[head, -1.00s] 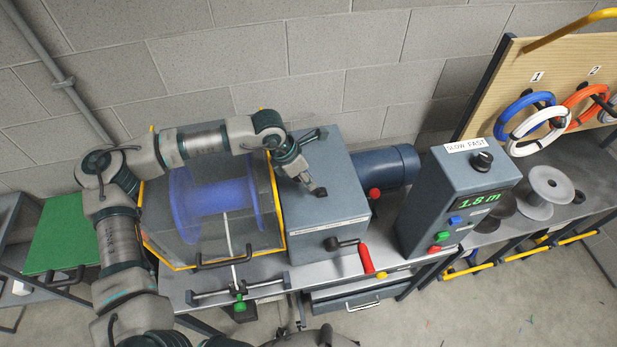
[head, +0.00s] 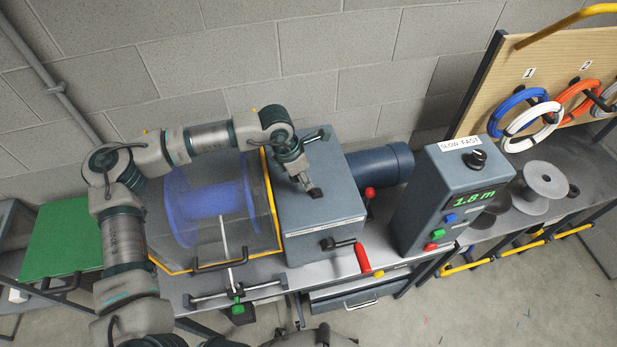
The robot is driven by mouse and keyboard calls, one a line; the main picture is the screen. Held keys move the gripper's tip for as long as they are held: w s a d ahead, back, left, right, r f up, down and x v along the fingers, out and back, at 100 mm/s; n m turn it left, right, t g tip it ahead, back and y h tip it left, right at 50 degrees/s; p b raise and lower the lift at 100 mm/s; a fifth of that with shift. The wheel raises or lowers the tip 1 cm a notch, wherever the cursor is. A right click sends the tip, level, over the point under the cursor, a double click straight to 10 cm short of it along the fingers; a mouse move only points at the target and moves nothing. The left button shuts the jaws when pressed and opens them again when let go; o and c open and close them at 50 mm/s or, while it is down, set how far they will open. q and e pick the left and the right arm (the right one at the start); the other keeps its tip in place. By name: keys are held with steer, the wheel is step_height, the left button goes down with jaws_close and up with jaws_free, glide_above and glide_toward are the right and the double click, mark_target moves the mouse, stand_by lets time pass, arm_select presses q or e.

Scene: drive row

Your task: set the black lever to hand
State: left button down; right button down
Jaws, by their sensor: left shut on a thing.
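My left gripper (head: 309,187) is at the top of the blue-grey gearbox (head: 336,215), its fingers pointing down and to the right. It is shut on a small dark piece at its tip, which fits the black lever (head: 315,193). The fingers and wrist hide most of the lever, so I cannot tell its exact setting. Any marks beside it are too small or covered to read. My right gripper does not show.
A clear guard (head: 266,252) with a yellow edge covers a blue drum left of the gearbox. A red-handled crank (head: 363,258) sticks out in front. A control box (head: 455,200) reading 1.8 m and a red knob (head: 369,193) stand to the right.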

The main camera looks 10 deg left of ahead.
arm_select(q)
steer(key=d+r+y, duration=0.1)
steer(key=w+d+r+g+y+p, duration=0.1)
steer(key=y, duration=0.1)
steer(key=shift+w+r, duration=0.1)
steer(key=shift+w, duration=0.15)
steer(key=shift+w+d+g+y+p, duration=0.25)
steer(key=shift+d+g+y+p, duration=0.25)
steer(key=shift+y, duration=0.3)
steer(key=shift+d, duration=0.1)
steer(key=c, duration=1)
jaws_free()
steer(key=shift+s+a, duration=0.2)
steer(key=shift+s, duration=0.15)
steer(key=r, duration=0.4)
steer(key=d+r, duration=0.1)
steer(key=r, duration=0.2)
steer(key=w+r, duration=0.1)
steer(key=r, duration=0.3)
steer(key=shift+w+d+r, duration=0.1)
steer(key=shift+d+r, duration=0.15)
steer(key=shift+r, duration=0.1)
